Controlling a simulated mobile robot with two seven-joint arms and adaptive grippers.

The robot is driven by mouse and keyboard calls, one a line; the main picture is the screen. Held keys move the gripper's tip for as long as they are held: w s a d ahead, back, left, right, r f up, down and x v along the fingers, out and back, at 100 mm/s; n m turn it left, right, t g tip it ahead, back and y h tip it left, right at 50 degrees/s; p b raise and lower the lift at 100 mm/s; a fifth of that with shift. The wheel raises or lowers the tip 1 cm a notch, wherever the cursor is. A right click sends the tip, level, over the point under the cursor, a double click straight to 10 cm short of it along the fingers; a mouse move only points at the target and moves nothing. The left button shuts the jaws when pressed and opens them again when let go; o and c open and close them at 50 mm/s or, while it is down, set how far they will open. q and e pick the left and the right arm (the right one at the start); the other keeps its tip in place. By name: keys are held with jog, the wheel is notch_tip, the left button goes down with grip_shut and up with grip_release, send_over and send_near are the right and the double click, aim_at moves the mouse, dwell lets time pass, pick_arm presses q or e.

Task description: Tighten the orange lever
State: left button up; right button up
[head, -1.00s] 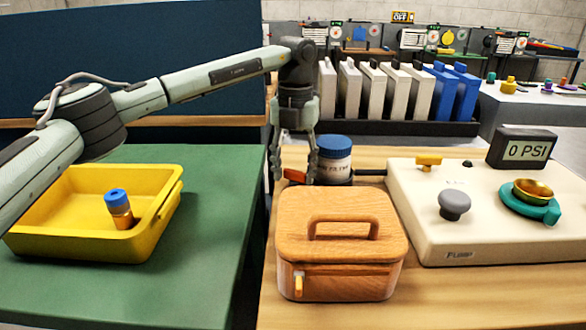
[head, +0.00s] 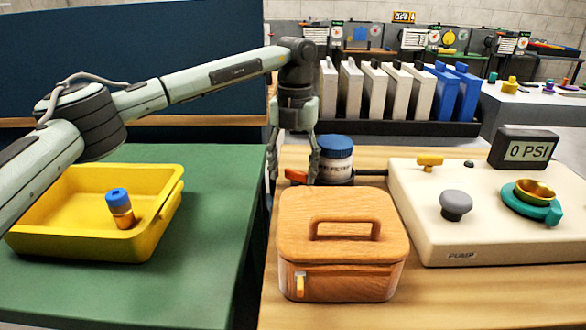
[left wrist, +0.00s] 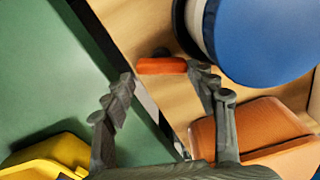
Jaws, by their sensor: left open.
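The orange lever (head: 296,176) sticks out to the left from near the base of the blue-capped filter jar (head: 334,160), behind the wooden box. In the left wrist view the lever (left wrist: 162,66) lies beyond the fingertips, close to the right finger's tip; whether they touch I cannot tell. The jar's blue cap (left wrist: 262,38) fills the upper right there. My left gripper (head: 295,178) points down at the lever, just left of the jar. Its fingers (left wrist: 162,82) are apart with nothing held between them. My right gripper is not in view.
A wooden lidded box (head: 342,265) stands in front of the jar. A cream pump panel (head: 410,215) with a 0 PSI display (head: 525,150) is at right. A yellow tray (head: 60,245) holding a small blue-capped bottle (head: 120,208) is on the green table (head: 200,270). White and blue cartridges (head: 373,92) stand behind.

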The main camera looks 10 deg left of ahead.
pick_arm(q)
jog(key=shift+w+r, duration=0.2)
jog(key=shift+r, duration=0.05)
jog(key=shift+w, duration=0.1)
jog(key=shift+w+r+p, duration=0.15)
jog(key=shift+r+p, duration=0.85)
jog(key=shift+r, duration=0.15)
jog(key=shift+s+d+r+p, duration=0.15)
jog(key=shift+s+r+p, duration=0.15)
jog(key=shift+r, duration=0.3)
jog(key=shift+r+p, duration=0.7)
jog(key=shift+r, duration=1.65)
notch_tip(320, 180, up, 12)
send_over(295, 182)
jog(key=shift+w, duration=0.2)
